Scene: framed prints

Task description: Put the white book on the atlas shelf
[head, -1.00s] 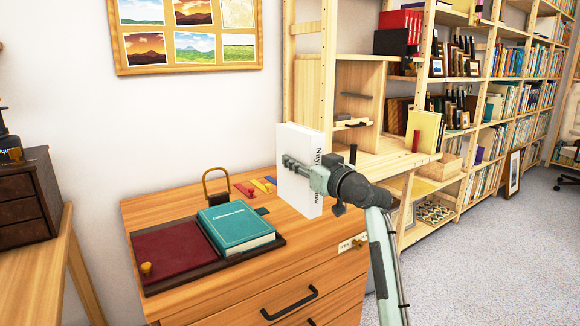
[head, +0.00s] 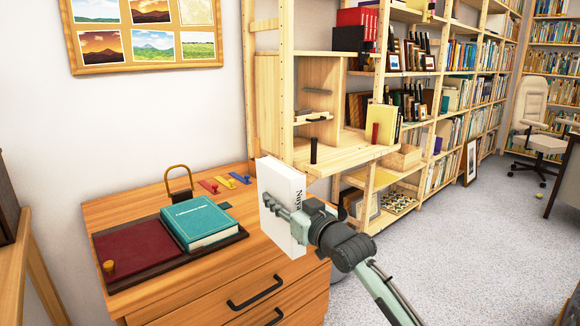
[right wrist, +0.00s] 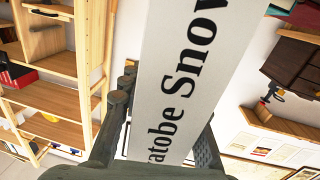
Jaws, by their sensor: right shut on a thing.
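The white book (head: 283,190) stands upright in my right gripper (head: 288,212), over the right part of the wooden cabinet top. My right gripper is shut on it. In the right wrist view the book's lettered spine (right wrist: 178,85) sits between the two fingers (right wrist: 160,125). Behind it in the head view is a wooden shelf unit (head: 348,150) with a protruding board that carries a yellow book (head: 383,124) and a small dark post (head: 313,151). I cannot tell which shelf is the atlas shelf. My left gripper is not in view.
A dark tray (head: 115,284) on the cabinet holds a teal book (head: 197,220) and a dark red panel (head: 135,248).

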